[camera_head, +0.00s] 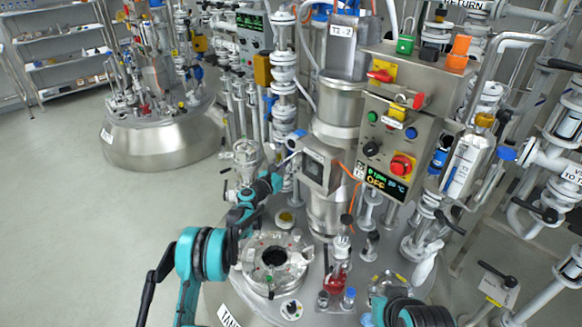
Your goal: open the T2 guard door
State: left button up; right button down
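The guard door (316,168) appears to be the small square steel panel with a dark window, on the column above the near vessel. It looks closed, though its edges are hard to make out. My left gripper (285,165) is at the panel's left edge, close to or touching it. Its fingers are small and partly hidden among the pipes, so I cannot tell whether they are open or hold anything. My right arm shows only as a teal and black link at the bottom edge; its gripper is not visible.
A control box (398,140) with buttons, a red knob and a green display hangs right of the door. Pipes crowd the right; open floor lies left.

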pick_arm(q)
grip_shut()
